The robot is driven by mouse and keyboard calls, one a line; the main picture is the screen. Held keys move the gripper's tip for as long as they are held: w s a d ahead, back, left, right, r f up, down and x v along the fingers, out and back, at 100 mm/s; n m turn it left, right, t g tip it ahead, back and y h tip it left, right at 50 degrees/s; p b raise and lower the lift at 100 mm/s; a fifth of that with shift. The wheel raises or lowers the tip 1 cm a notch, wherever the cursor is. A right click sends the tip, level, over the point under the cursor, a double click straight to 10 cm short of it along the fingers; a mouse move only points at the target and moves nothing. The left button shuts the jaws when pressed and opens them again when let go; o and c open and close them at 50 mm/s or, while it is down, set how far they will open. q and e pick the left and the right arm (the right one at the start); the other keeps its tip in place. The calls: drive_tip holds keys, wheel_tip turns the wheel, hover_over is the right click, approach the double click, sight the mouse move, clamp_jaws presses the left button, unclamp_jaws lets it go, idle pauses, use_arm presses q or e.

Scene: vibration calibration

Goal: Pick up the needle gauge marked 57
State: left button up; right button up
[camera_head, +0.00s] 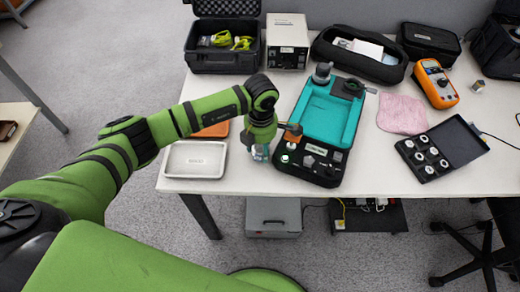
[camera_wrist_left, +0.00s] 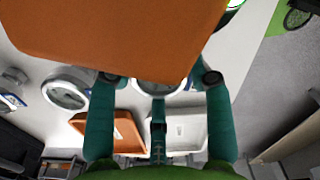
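My left gripper (camera_head: 262,152) is low over the table's front part, just left of the black case with the teal tray (camera_head: 326,112). In the left wrist view its teal fingers (camera_wrist_left: 160,80) stand well apart. A round white-rimmed gauge (camera_wrist_left: 158,87) shows beyond and between them, partly covered by a large orange surface (camera_wrist_left: 110,30) close to the camera. Another round gauge (camera_wrist_left: 66,92) lies to the left. I cannot read 57 on any gauge. I cannot see the fingers holding anything. My right gripper is not in view.
A white tray (camera_head: 195,174) and an orange tray (camera_head: 216,130) lie left of my gripper. A pink cloth (camera_head: 402,114), an orange multimeter (camera_head: 435,84) and an open black box of round pieces (camera_head: 405,144) are to the right. The white table's front right (camera_head: 440,185) is clear.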

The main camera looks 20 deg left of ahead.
sight(261, 147)
use_arm(q)
wheel_tip(261, 147, up, 14)
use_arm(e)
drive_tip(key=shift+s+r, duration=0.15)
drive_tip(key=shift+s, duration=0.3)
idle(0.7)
